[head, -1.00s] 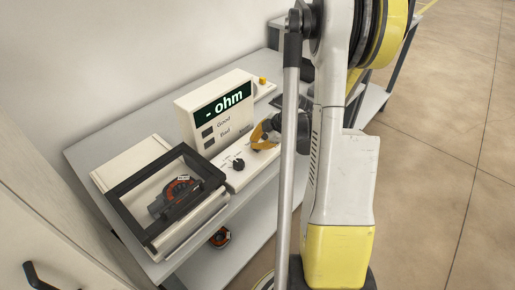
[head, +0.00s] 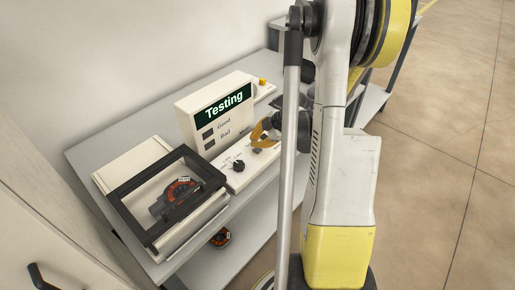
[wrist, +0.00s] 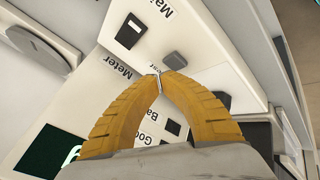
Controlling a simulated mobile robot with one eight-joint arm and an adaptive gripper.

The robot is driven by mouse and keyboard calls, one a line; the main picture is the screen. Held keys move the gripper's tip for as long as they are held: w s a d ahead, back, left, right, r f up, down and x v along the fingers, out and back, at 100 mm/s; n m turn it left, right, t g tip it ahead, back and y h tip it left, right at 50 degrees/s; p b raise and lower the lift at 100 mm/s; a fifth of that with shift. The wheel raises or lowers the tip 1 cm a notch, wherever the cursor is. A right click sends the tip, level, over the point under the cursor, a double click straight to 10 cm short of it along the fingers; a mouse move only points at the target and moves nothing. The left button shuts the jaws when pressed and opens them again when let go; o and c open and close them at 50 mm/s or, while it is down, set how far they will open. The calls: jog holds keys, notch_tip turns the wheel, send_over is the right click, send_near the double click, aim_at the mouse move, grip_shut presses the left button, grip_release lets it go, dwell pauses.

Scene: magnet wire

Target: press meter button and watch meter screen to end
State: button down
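The meter (head: 213,115) is a white box on the grey table, with a sloped control panel in front. Its green screen (head: 223,103) reads "Testing"; part of the screen shows in the wrist view (wrist: 52,150). "Good" and "Bad" labels with dark indicator windows sit below it, both unlit. My gripper (head: 257,142) is over the panel's right part.
A black-framed fixture with a clear lid (head: 165,197) holds an orange-and-black part (head: 177,193) left of the panel. A black knob (head: 238,165) stands on the panel. A yellow button (head: 262,81) is behind the meter. Another orange part (head: 220,238) is on the lower shelf.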

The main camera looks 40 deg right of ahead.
jog(key=shift+r, duration=0.1)
notch_tip(320, 180, up, 5)
jog(key=p, duration=0.3)
jog(key=shift+p, duration=0.3)
dwell(0.6)
jog(key=a+r+m, duration=0.3)
jog(key=a+r, duration=0.4)
jog(key=a, duration=0.2)
jog(key=s+a+r+m, duration=0.3)
jog(key=s+a, duration=0.1)
jog(key=a, duration=0.2)
jog(key=s+a+r+m+h, duration=0.1)
jog(key=s+a+r+m, duration=0.2)
jog(key=a, duration=0.4)
jog(key=s+a+r+m+h, duration=0.1)
jog(key=s+a+r+m, duration=0.2)
jog(key=s+a, duration=0.2)
jog(key=shift+s+a, duration=0.4)
jog(key=shift+a, duration=0.8)
dwell(2.5)
